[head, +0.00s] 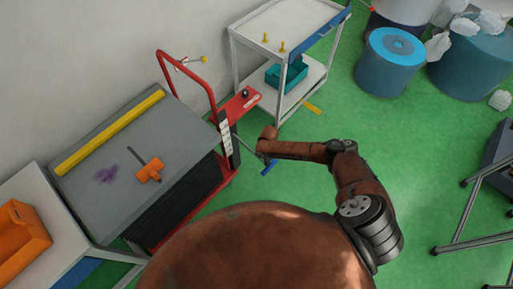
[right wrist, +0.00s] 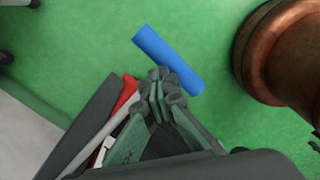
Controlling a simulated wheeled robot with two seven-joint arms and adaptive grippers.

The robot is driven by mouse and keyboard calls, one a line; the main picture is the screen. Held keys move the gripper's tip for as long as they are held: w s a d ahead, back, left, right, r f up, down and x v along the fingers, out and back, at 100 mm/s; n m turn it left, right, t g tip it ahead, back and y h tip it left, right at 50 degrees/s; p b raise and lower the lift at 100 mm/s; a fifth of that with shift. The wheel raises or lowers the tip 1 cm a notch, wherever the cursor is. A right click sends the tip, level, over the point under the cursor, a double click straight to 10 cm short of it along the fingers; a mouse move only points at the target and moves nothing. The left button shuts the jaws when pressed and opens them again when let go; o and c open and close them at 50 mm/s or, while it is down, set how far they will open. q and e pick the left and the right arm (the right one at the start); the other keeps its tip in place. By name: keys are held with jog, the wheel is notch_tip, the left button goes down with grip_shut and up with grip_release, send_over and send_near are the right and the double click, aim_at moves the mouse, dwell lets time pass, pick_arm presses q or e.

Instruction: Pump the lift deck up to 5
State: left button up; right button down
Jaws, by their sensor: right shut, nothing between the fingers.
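The lift deck (head: 100,145) is a grey platform over black bellows (head: 180,200) with a red frame and a tall red handle (head: 190,62). A white scale strip (head: 225,137) stands at its right end; its marks are too small to read. A blue pedal bar (head: 268,168) is low at that end, and it also shows in the right wrist view (right wrist: 165,57). My right gripper (right wrist: 160,77) is shut and empty, its fingertips overlapping the pedal's lower edge in that view; I cannot tell whether they touch. In the head view it is mostly hidden beneath the wrist. My left gripper is out of view.
A table with an orange bin (head: 20,240) stands left. A white shelf cart (head: 290,22) with a teal crate (head: 287,78) stands behind.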

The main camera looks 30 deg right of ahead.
jog(key=shift+s, duration=0.1)
notch_tip(320, 180, up, 15)
jog(key=p, duration=1.3)
jog(key=shift+s+d+f, duration=0.2)
jog(key=shift+s+d, duration=0.05)
jog(key=shift+s, duration=0.15)
jog(key=shift+w+a+f+b, duration=0.1)
jog(key=shift+w+f+b, duration=0.05)
jog(key=shift+f+b, duration=2.15)
jog(key=shift+w+a+f+b, duration=0.1)
jog(key=shift+f+b, duration=1.75)
jog(key=shift+f, duration=0.9)
jog(key=shift+w+f+b, duration=0.15)
jog(key=shift+f+b, duration=1.9)
jog(key=shift+f, duration=0.45)
jog(key=shift+r, duration=0.15)
